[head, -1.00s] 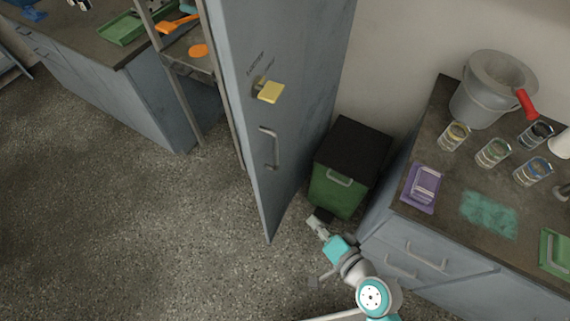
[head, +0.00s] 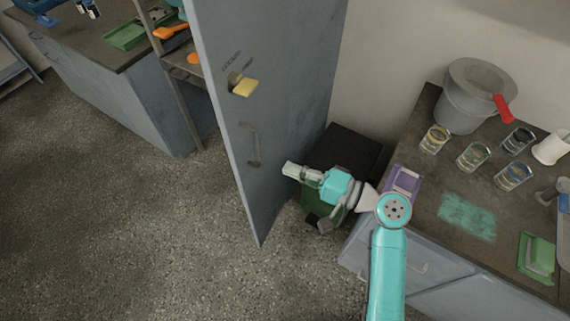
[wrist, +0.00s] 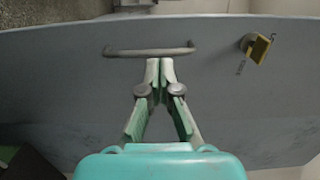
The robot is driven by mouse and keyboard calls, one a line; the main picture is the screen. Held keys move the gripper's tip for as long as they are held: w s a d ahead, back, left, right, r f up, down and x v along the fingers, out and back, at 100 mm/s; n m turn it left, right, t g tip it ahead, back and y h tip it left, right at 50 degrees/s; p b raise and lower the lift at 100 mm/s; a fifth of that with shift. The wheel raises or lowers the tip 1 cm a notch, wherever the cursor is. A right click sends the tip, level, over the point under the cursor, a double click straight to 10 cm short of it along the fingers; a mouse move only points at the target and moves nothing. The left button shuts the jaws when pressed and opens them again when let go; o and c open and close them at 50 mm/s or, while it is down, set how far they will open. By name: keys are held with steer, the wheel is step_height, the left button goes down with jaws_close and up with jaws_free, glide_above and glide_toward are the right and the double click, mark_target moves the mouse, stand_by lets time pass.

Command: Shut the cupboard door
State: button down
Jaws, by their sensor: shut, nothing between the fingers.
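The cupboard door (head: 264,95) is a tall grey-blue panel standing open in the middle of the head view. It has a bar handle (head: 252,145) and a yellow tag or padlock (head: 243,86) above it. In the wrist view the door (wrist: 75,90) fills most of the picture, with the handle (wrist: 150,52) just beyond my fingertips and the yellow piece (wrist: 259,48) to the right. My gripper (head: 288,170) is shut and empty, to the right of the door near handle height. In the wrist view its fingertips (wrist: 160,65) meet; whether they touch the door I cannot tell.
The cupboard's shelves (head: 190,65) hold orange items, left of the door. A black-lidded green bin (head: 345,150) stands behind my gripper. A bench (head: 425,195) on the right carries a bucket (head: 470,100) and several jars. The floor (head: 130,240) at left is clear.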

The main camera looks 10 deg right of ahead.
mark_target(237, 148)
steer(key=x, duration=1.2)
steer(key=shift+w+a, duration=0.15)
steer(key=shift+a, duration=0.05)
steer(key=shift+a, duration=0.1)
